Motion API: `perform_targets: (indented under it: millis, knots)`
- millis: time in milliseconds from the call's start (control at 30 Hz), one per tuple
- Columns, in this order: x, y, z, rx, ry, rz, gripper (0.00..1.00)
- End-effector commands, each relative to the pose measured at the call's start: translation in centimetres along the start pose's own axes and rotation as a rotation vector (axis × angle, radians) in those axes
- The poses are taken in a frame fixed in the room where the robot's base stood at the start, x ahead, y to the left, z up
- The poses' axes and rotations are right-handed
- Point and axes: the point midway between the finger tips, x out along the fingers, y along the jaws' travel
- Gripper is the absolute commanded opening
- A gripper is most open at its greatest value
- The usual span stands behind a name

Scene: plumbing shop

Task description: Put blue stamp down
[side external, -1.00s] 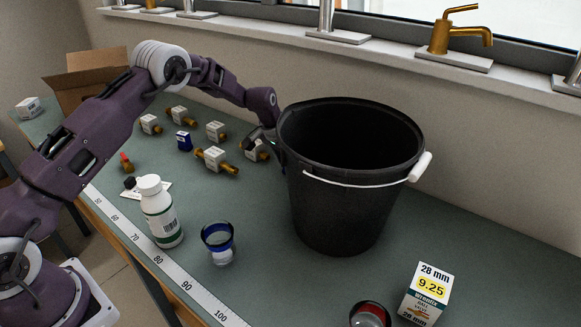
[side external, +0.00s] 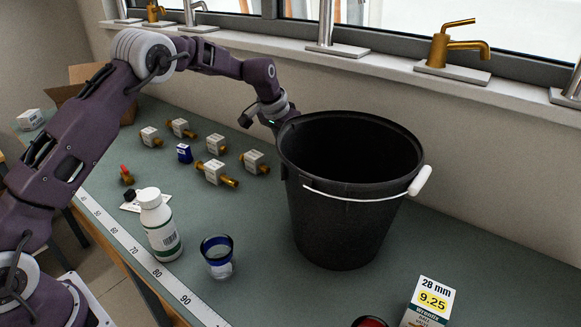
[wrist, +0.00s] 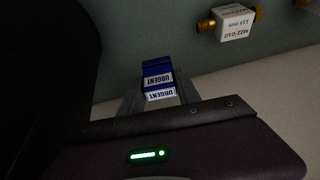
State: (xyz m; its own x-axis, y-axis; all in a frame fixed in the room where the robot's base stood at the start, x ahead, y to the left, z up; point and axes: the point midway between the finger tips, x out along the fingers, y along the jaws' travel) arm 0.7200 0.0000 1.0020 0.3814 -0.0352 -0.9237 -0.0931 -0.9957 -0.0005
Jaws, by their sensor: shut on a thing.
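A blue stamp (wrist: 158,78) with white "URGENT" labels is between the fingers of my gripper (wrist: 158,98) in the wrist view. My gripper is shut on it. In the side view my gripper (side external: 280,120) is at the left rear of the black bucket, at about rim height. Its fingertips and the held stamp are hidden there by the bucket. The blue-grey bench top (side external: 262,205) lies below.
The black bucket (side external: 340,215) stands close beside my gripper and fills the wrist view's left side. Several white-labelled brass valves (side external: 214,172), a small blue block (side external: 184,153), a white bottle (side external: 160,228) and a glass cup (side external: 217,258) stand on the bench.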

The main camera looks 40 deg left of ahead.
Motion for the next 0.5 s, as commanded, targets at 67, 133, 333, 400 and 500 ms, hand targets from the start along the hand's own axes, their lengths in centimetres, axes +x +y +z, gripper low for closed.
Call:
perform_targets:
  millis: [67, 133, 333, 400, 500]
  knots:
    - [-2.1, 0.0, -1.0, 0.0, 0.005, -0.001, 0.0]
    - [-3.6, -0.1, -1.6, 0.0, 0.005, -0.002, 0.0]
    - [-6.9, 0.0, -2.9, -0.001, 0.002, 0.0, 0.0]
    - [-7.5, -0.1, -3.0, -0.004, 0.002, 0.0, 0.0]
    - [-8.1, -0.3, -2.1, -0.021, 0.0, 0.005, 0.0]
